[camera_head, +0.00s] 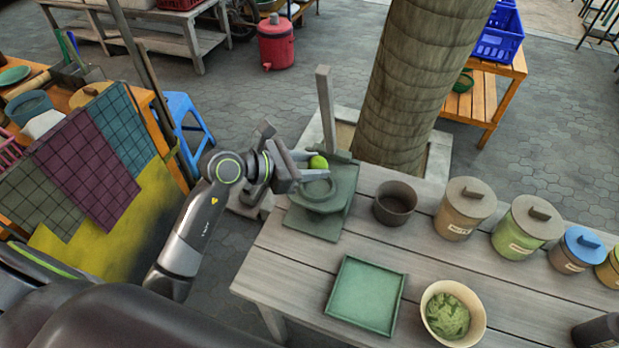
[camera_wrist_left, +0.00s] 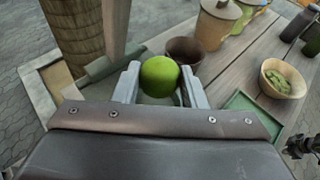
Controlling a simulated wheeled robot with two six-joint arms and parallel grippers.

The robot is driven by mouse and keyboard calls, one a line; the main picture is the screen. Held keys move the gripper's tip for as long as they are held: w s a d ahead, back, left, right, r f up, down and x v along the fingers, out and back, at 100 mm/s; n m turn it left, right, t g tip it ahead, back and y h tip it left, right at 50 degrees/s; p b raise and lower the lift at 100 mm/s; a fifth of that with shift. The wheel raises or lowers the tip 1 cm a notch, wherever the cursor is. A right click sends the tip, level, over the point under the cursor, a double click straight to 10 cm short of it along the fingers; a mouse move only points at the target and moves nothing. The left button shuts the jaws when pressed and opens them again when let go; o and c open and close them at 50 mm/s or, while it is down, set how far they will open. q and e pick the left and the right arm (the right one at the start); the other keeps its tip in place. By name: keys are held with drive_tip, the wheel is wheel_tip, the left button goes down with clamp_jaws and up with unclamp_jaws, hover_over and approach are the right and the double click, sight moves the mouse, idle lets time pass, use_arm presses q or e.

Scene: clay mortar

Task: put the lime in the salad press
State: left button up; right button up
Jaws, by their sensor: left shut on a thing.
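The lime (camera_head: 318,162) is bright green and round. My left gripper (camera_head: 307,171) is shut on it, and the lime also shows between the two fingers in the left wrist view (camera_wrist_left: 159,76). The salad press (camera_head: 320,216) is a dark green stand with an upright post at the table's left end. The gripper and lime are at the press, over its round part in the head view. The fingers partly hide the press, and I cannot tell how high the lime is above it.
A dark brown pot (camera_head: 395,203) stands just right of the press. A green square tray (camera_head: 366,294) and a cream bowl with green leaves (camera_head: 452,312) lie nearer. Lidded canisters (camera_head: 465,207) line the back right. A thick tree trunk (camera_head: 415,80) rises behind the table.

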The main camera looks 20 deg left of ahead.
use_arm(q)
drive_tip(key=shift+f, duration=0.85)
wheel_tip(320, 180, down, 4)
drive_tip(key=shift+r, duration=0.25)
use_arm(e)
drive_tip(key=shift+w+a+r, duration=0.2)
drive_tip(key=shift+w, duration=0.5)
